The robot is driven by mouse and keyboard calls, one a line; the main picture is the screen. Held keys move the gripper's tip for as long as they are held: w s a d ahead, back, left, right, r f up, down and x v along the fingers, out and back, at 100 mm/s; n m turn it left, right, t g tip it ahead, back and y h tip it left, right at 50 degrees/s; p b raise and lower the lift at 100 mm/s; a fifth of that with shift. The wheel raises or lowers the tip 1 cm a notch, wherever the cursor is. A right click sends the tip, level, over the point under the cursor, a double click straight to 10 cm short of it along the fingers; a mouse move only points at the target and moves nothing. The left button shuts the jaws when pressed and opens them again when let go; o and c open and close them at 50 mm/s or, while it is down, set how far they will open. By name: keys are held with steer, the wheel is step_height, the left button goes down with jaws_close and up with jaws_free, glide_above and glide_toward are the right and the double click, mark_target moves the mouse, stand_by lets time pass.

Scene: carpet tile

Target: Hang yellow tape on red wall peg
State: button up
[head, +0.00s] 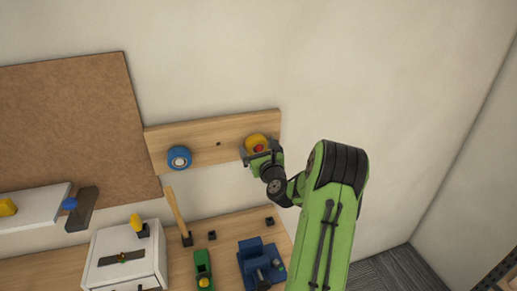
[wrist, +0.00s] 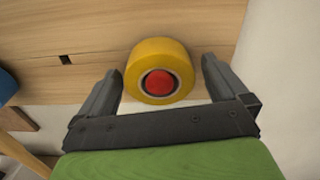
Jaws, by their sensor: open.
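The yellow tape roll (head: 256,141) is at the right end of the wooden wall board. In the wrist view the yellow tape (wrist: 143,84) shows face on, with the red peg (wrist: 160,83) in the middle of its hole, so the roll sits around the peg. My gripper (wrist: 161,75) is open, with one finger on each side of the roll. A gap shows between the roll and each finger. In the head view my gripper (head: 260,158) partly covers the roll's lower side.
A blue tape roll (head: 179,158) hangs on the wooden board (head: 212,148) to the left. Below, the bench holds a white drawer box (head: 126,262), an upright wooden handle (head: 176,212), a green tool (head: 203,268) and a blue vise (head: 259,262). The wall at right is bare.

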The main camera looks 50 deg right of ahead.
steer(key=b+v, duration=0.9)
steer(key=v, duration=0.6)
steer(key=shift+s+a, duration=0.15)
steer(key=shift+s, duration=0.2)
steer(key=w+a+f+n+g+y, duration=0.25)
steer(key=a+n+y, duration=0.25)
steer(key=a+n, duration=0.75)
steer(key=w+a+f+n+g+y, duration=0.1)
steer(key=a+f+n+g+y, duration=0.3)
steer(key=a+n, duration=0.85)
steer(key=s+a+n+g, duration=0.2)
steer(key=s+n, duration=0.5)
steer(key=s, duration=0.1)
steer(key=s+a+r+n+g, duration=0.1)
steer(key=s+a+n, duration=0.1)
steer(key=s+n, duration=0.6)
steer(key=shift+a+r+g, duration=0.25)
steer(key=shift+a+g, duration=0.1)
